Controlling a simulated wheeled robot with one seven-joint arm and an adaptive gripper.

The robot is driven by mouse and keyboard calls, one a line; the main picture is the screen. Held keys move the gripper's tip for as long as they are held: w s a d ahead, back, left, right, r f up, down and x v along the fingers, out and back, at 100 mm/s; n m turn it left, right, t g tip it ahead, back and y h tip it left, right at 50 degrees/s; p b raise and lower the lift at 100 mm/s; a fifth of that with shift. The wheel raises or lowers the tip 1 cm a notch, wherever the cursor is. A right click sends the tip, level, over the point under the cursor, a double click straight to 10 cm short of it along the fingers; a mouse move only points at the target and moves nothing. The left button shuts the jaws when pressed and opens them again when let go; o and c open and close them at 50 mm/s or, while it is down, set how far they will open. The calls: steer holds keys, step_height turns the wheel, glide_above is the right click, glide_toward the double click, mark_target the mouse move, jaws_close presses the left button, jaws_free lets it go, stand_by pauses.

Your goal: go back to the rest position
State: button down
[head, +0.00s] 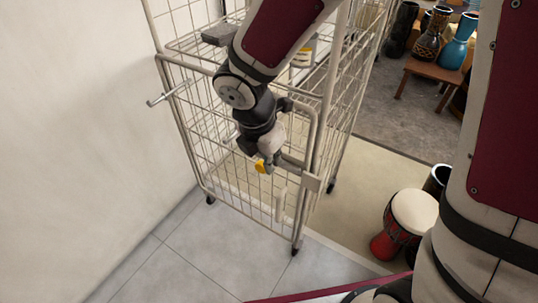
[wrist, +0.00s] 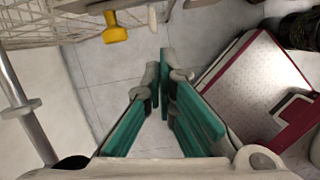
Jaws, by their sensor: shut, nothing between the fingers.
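My gripper (wrist: 164,62) shows in the wrist view with its teal-padded fingers drawn together at the tips and nothing between them. Grey floor tiles lie beyond the fingertips. In the head view my arm reaches down in front of a wire cage trolley (head: 225,169), and the fingers are hard to make out there. A yellow piece (head: 262,166) shows just below my wrist in the head view. It also shows at the top left of the wrist view (wrist: 115,27), apart from the fingers.
A white wall (head: 75,130) stands on the left. A metal bar (head: 167,94) sticks out from the trolley toward it. A red goblet drum (head: 412,212) stands at the right on a beige mat (head: 365,190). More drums (head: 430,40) stand at the back right. Tiled floor (head: 205,255) is clear in front.

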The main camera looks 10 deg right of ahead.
steer(key=s+d+r+m+h, duration=0.1)
steer(key=s+d+r+m, duration=0.7)
steer(key=d+r+m, duration=0.3)
steer(key=s+d+r+m+y, duration=0.1)
steer(key=s+r+m+y, duration=0.15)
steer(key=s+m, duration=0.55)
steer(key=s+d+r+m+y, duration=0.1)
steer(key=s+r+m, duration=0.2)
steer(key=s+m, duration=0.4)
step_height(320, 180, up, 17)
steer(key=t+p, duration=0.2)
steer(key=p, duration=1.3)
steer(key=shift+p, duration=0.35)
steer(key=shift+a, duration=0.1)
